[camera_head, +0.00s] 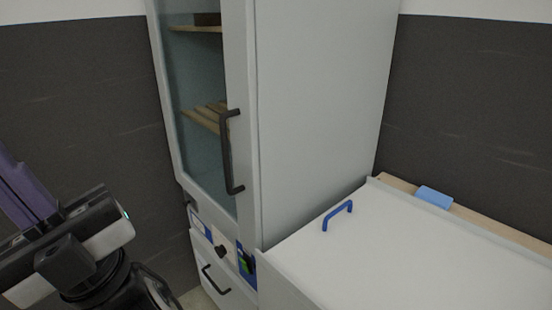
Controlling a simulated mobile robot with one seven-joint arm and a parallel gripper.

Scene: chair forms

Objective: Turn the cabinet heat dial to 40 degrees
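A tall light-grey cabinet (320,110) stands in the middle, with a glass door (200,110) on its front. Below the door is a narrow control panel with blue-edged labels. A black round dial (221,251) sits on this panel; its markings and setting are too small to read. A green switch (246,262) on a blue plate is to its right. My arm's black and white end part, with a purple link, fills the lower left, apart from the cabinet and left of the dial. I cannot make out fingertips there.
A black door handle (229,152) juts out above the panel, and a drawer handle (215,280) below it. A white chest lid (400,250) with a blue handle (338,215) stands at the right. A blue object (434,197) lies on the wooden ledge behind it.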

